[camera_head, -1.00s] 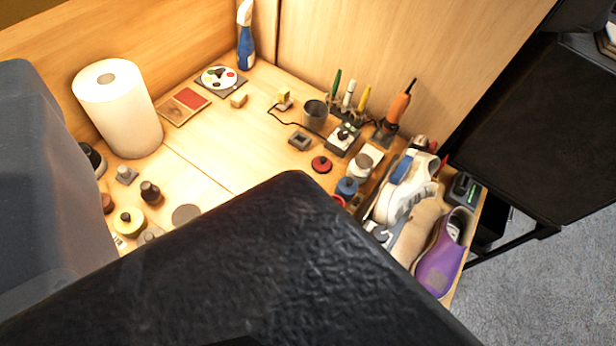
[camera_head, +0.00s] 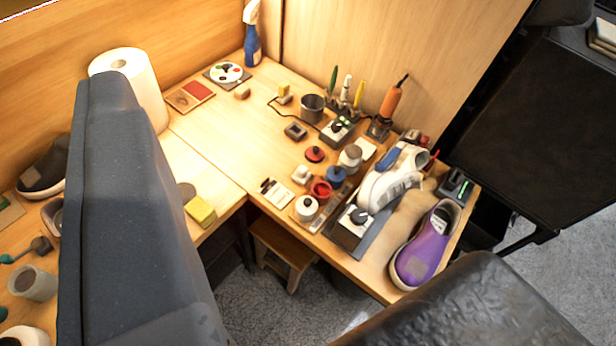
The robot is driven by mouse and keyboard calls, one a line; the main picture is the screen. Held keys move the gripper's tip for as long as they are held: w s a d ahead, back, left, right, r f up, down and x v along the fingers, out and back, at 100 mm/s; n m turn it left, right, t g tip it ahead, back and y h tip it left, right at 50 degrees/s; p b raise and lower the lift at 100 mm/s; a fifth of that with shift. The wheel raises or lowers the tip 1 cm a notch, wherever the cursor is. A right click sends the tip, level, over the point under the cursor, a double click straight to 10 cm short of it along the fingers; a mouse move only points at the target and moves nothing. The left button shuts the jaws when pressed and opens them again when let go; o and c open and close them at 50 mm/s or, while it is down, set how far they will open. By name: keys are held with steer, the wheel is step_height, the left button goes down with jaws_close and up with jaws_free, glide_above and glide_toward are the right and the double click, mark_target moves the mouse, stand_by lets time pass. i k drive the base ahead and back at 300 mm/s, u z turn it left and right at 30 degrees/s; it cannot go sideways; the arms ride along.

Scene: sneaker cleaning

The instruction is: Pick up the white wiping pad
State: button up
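A small flat white piece (camera_head: 367,149), which looks like the white wiping pad, lies on the right part of the workbench (camera_head: 250,120). It is behind a white-and-grey jar (camera_head: 350,157) and left of the white sneaker (camera_head: 385,186). Nothing is touching it from my side. I cannot make out my gripper's fingertips. A large grey shape at the left and a black textured shape at the lower right are close to the camera and cover parts of the bench.
A purple shoe (camera_head: 424,248) lies at the bench's right end. An orange tool (camera_head: 394,99) stands behind the pad. A red round piece (camera_head: 315,154) and blue round piece (camera_head: 336,175) are nearby. A wooden stool (camera_head: 285,250) is below. The middle of the bench top is clear.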

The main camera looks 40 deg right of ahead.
mark_target(302, 176)
steer(key=i, duration=0.9)
steer(key=u, duration=0.05)
